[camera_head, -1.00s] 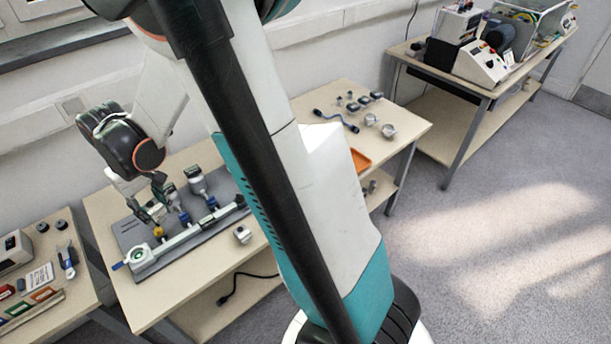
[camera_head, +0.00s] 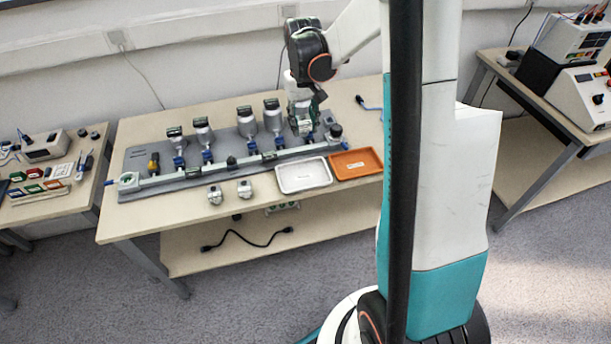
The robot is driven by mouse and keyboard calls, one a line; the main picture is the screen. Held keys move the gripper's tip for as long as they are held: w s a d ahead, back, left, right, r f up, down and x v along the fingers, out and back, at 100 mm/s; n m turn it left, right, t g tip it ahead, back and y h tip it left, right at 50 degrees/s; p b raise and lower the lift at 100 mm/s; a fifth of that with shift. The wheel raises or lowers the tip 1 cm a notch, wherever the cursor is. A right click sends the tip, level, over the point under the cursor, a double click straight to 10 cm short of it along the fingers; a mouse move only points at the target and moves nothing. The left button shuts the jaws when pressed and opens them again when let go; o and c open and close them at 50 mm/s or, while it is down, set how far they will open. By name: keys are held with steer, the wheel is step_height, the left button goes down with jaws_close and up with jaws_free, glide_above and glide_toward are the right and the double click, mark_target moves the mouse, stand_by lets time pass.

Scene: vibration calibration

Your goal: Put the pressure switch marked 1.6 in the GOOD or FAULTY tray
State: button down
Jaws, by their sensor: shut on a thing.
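My gripper (camera_head: 304,112) points down at the right part of the grey test board (camera_head: 135,160). It is shut on a small pale grey piece (camera_head: 304,127), seemingly a pressure switch; its marking cannot be read, and the fingers partly hide it. I cannot tell whether the piece touches the manifold (camera_head: 230,162) below it. A white tray (camera_head: 303,175) and an orange tray (camera_head: 356,163) lie side by side in front of the board's right part, both looking empty. No GOOD or FAULTY label is readable.
Several dark-topped silver devices, one of them (camera_head: 272,117) close left of my gripper, stand along the board. Two small grey parts (camera_head: 215,195) (camera_head: 244,189) lie left of the white tray. A side table with tools (camera_head: 45,175) stands left; instruments (camera_head: 575,95) stand right.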

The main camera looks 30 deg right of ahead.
step_height(320, 180, down, 19)
steer(key=b, duration=0.6)
steer(key=shift+f+b, duration=0.15)
steer(key=shift+b, duration=0.15)
steer(key=shift+f, duration=0.15)
steer(key=c, duration=1.1)
jaws_free()
step_height(320, 180, up, 12)
steer(key=p, duration=0.5)
steer(key=shift+r, duration=0.2)
